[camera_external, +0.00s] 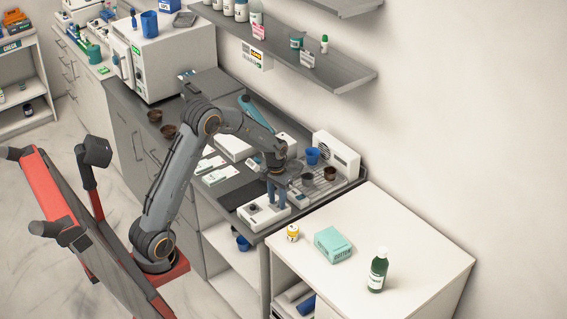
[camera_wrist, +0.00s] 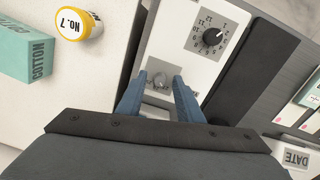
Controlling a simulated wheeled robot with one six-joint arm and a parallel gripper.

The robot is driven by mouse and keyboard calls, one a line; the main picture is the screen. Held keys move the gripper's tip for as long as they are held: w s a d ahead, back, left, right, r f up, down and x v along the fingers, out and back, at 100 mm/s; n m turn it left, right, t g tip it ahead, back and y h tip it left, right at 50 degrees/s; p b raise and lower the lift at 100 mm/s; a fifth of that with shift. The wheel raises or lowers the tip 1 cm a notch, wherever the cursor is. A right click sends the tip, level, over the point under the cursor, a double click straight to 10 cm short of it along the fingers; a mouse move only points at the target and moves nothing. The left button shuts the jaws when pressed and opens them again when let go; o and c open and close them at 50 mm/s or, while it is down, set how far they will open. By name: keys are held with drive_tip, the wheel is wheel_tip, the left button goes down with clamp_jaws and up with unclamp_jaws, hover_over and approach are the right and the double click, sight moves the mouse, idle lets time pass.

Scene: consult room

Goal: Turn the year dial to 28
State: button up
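A white date device (camera_external: 262,216) sits on the dark counter, and its face fills the middle of the wrist view (camera_wrist: 210,70). A black dial (camera_wrist: 212,37) with a ring of numbers up to 12 is on its upper part. A smaller grey knob (camera_wrist: 160,80) is lower on the face; its markings are too small to read. My gripper (camera_external: 278,203) points down at the device. In the wrist view, its blue fingers (camera_wrist: 161,84) stand apart on either side of the grey knob, with a gap visible. Whether they touch the face is unclear.
A yellow-capped jar (camera_external: 292,233), a teal cotton box (camera_external: 332,245) and a green bottle (camera_external: 378,270) stand on the white cabinet in front. A dark mat (camera_wrist: 255,75) lies beside the device. A drip tray with cups and a white machine (camera_external: 337,152) are behind.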

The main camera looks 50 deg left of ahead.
clamp_jaws()
drive_tip(key=shift+m, duration=0.4)
drive_tip(key=m, duration=0.3)
drive_tip(key=shift+m+p, duration=0.3)
drive_tip(key=m, duration=0.4)
drive_tip(key=shift+w, duration=0.1)
drive_tip(key=shift+r+m, duration=0.1)
drive_tip(key=shift+m, duration=0.2)
unclamp_jaws()
